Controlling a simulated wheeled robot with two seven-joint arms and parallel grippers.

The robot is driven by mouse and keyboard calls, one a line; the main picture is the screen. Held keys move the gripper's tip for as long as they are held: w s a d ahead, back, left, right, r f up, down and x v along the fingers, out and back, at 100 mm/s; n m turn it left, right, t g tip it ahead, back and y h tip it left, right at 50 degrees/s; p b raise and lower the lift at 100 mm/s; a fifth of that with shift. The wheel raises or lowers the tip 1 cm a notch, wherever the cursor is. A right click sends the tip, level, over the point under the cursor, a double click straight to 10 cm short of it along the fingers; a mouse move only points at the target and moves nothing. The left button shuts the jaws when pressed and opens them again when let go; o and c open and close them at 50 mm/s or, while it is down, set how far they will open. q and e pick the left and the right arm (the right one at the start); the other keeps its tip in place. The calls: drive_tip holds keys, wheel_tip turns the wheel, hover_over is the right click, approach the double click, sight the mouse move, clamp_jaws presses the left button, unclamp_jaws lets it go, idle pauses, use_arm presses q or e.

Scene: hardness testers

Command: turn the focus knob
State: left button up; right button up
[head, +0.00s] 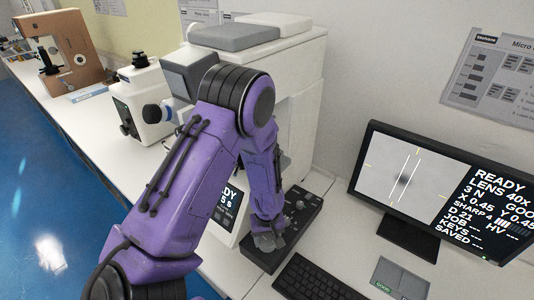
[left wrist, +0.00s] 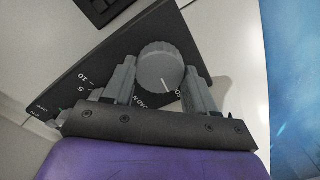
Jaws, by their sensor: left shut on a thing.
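The focus knob (left wrist: 160,64) is a round grey dial with a white pointer line on a black control box, seen in the left wrist view. My left gripper (left wrist: 155,82) has one finger on each side of the knob and is shut on it. In the head view my left gripper (head: 266,238) is down at the near end of the black control box (head: 301,214), and the knob is mostly hidden there. Printed scale marks, including 5 and 10, show beside the knob. My right gripper is not in view.
A monitor (head: 405,190) at the right shows a blurred dark spot between lines, with READY and SHARP readouts. A keyboard (head: 315,280) lies close to the control box. The large white tester (head: 300,100) stands behind my arm. Other testers (head: 140,95) stand farther left along the bench.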

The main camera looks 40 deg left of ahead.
sight(268, 241)
use_arm(q)
drive_tip(key=m, duration=0.4)
drive_tip(key=shift+m, duration=0.3)
drive_tip(key=m, duration=0.5)
drive_tip(key=shift+m, duration=0.3)
drive_tip(key=m, duration=0.5)
drive_tip(key=shift+w+d, duration=0.1)
drive_tip(key=shift+m, duration=2.8)
drive_tip(key=o, duration=1.1)
drive_tip(key=shift+c, duration=0.2)
wheel_tip(268, 241, up, 10)
drive_tip(key=b, duration=0.1)
drive_tip(key=shift+r, duration=0.25)
